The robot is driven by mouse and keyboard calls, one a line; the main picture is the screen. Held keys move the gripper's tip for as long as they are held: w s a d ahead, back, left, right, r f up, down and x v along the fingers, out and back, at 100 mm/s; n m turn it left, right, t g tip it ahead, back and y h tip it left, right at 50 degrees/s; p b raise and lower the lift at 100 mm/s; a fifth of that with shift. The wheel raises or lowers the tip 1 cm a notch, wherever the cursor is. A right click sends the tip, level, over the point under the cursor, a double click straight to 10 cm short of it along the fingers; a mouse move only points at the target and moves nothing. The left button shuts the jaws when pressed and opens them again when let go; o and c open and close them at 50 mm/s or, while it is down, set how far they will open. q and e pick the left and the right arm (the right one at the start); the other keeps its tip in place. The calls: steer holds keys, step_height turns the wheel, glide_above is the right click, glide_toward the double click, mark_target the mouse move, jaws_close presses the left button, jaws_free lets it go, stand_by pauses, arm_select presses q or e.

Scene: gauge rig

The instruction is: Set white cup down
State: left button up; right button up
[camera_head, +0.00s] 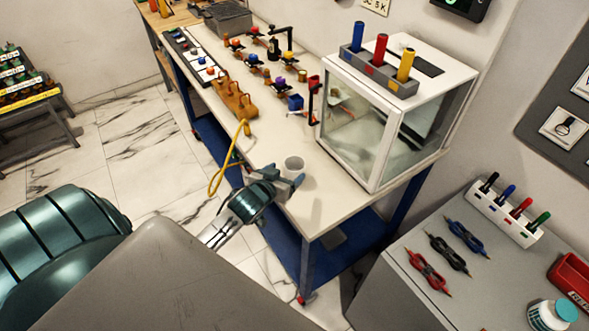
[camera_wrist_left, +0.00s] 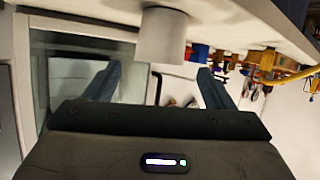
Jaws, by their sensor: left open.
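The white cup (camera_head: 293,166) stands upright on the cream top of the workbench (camera_head: 330,205), near its front edge. It also shows in the left wrist view (camera_wrist_left: 162,36), where the picture is upside down and the bench top runs along the upper edge. My left gripper (camera_head: 284,187) is open at the bench's front edge, just on the near side of the cup. In the left wrist view its two fingers (camera_wrist_left: 160,88) are spread wide with nothing held between them, and the cup is beyond their tips. My right gripper is in neither view.
A glass-sided box (camera_head: 365,130) stands right of the cup, with a rack of coloured handles (camera_head: 380,72) on top. A grey cabinet (camera_head: 400,285) with probes is at lower right. The bench top right of the cup is clear.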

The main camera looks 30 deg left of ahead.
mark_target(299, 162)
arm_select(q)
steer(key=shift+w+f, duration=0.25)
steer(key=shift+w, duration=0.45)
steer(key=shift+w+a+f+p, duration=0.15)
steer(key=shift+w+f+p, duration=0.05)
steer(key=shift+w+p, duration=0.45)
steer(key=p+x, duration=0.1)
steer(key=x, duration=0.2)
steer(key=shift+s+f, duration=0.1)
steer(key=shift+f, duration=0.1)
steer(key=shift+w+f, duration=0.25)
steer(key=shift+w, duration=0.1)
steer(key=shift+s, duration=0.1)
steer(key=c, duration=1.1)
steer(key=shift+c, duration=0.2)
steer(key=shift+r, duration=0.25)
